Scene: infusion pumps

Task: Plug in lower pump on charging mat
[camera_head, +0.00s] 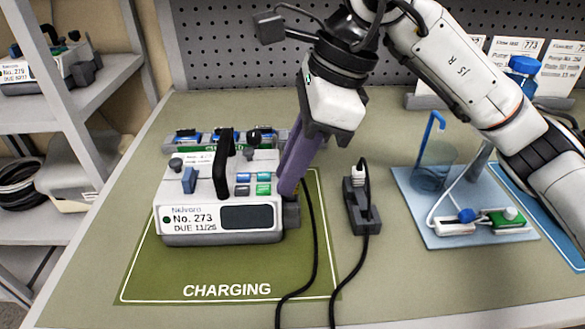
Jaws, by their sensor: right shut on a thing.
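The pump (222,217), white with label No. 273, a dark screen and a black handle, stands upright on the green charging mat (150,289). My right gripper (290,185) reaches down from above at the pump's right side. Its purple fingers are shut on the end of a black power cord (314,245), close against the pump's right rear side. The fingers hide the plug, so I cannot tell whether it is in the pump. The cord hangs from there down to the table's front. My left gripper is not in view.
A black power strip (361,214) with a white plug and a cord stands right of the mat. A blue tray (480,241) with a cup and tubing lies further right. Behind the pump is a row of small devices (200,138). Another pump (60,67) is on the left shelf.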

